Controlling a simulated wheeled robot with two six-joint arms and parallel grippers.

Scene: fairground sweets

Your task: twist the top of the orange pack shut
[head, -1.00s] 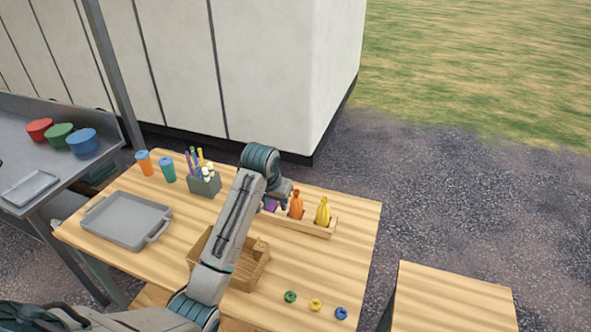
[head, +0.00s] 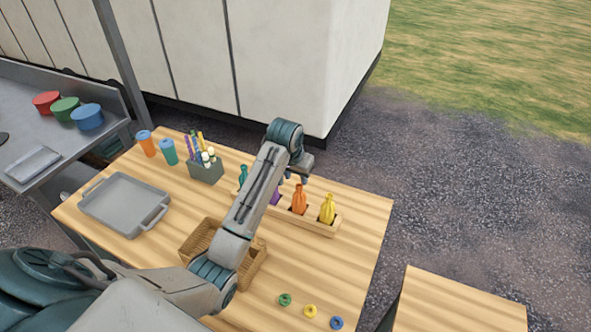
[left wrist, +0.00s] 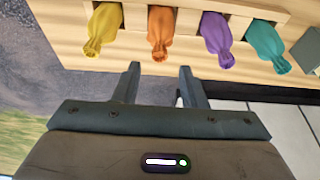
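The orange pack (head: 299,204) stands upright in a wooden rack (head: 312,228), between a purple pack (head: 276,198) and a yellow pack (head: 327,209). Its top is narrow; whether it is twisted is too small to tell. In the left wrist view the orange pack (left wrist: 160,30) has its top pointing toward the gap between my fingers. My left gripper (left wrist: 161,69) is open and empty, a little apart from that top. In the head view the left gripper (head: 299,172) is above the rack, partly hidden by its own wrist. My right gripper is not in view.
A teal pack (head: 243,176) stands at the rack's left end, partly hidden by my arm. A wicker basket (head: 196,240) lies under my forearm. Three coloured rings (head: 310,311) lie at the front right. A grey tray (head: 108,193) and a pen holder (head: 206,172) stand farther left.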

